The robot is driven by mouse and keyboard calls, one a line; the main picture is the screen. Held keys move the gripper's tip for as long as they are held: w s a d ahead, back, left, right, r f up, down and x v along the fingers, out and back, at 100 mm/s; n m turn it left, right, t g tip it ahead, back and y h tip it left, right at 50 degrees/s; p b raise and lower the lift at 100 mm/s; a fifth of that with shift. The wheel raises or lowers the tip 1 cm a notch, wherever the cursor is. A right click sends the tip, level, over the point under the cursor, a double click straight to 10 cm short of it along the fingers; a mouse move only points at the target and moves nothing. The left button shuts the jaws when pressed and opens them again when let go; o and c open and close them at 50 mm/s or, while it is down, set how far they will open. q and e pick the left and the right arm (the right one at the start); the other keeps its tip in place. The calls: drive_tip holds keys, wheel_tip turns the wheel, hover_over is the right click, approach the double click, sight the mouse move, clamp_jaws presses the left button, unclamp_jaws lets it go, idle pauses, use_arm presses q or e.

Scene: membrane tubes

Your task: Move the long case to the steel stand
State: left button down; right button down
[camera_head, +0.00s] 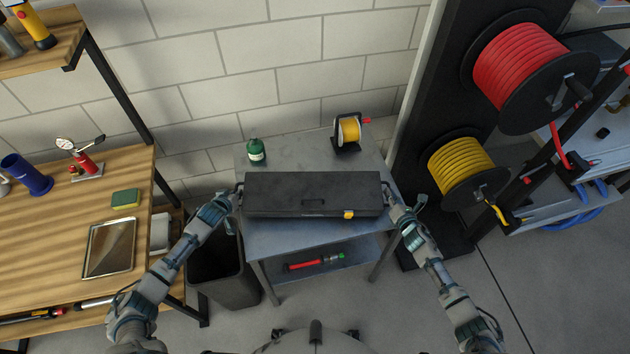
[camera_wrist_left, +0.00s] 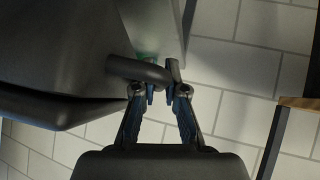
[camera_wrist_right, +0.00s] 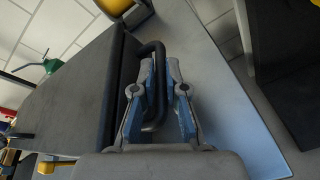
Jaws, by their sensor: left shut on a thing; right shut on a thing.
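The long case (camera_head: 290,190) is dark grey with a yellow latch on its front. It is at the steel stand (camera_head: 270,240), over its top; I cannot tell if it rests on it or hangs just above. My left gripper (camera_head: 236,194) is shut on the handle at the case's left end; the handle also shows in the left wrist view (camera_wrist_left: 140,71). My right gripper (camera_head: 391,204) is shut on the handle at the right end, seen in the right wrist view (camera_wrist_right: 157,85). The case looks about level.
A bin (camera_head: 222,270) is at left, beside a wooden bench (camera_head: 50,230). Large cable reels (camera_head: 465,170) are at right.

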idle(0.4)
use_arm(q)
drive_tip(key=c, duration=1.2)
unclamp_jaws()
use_arm(e)
drive_tip(key=c, duration=1.2)
unclamp_jaws()
use_arm(q)
drive_tip(key=shift+f, duration=0.1)
use_arm(e)
drive_tip(key=shift+f, duration=0.1)
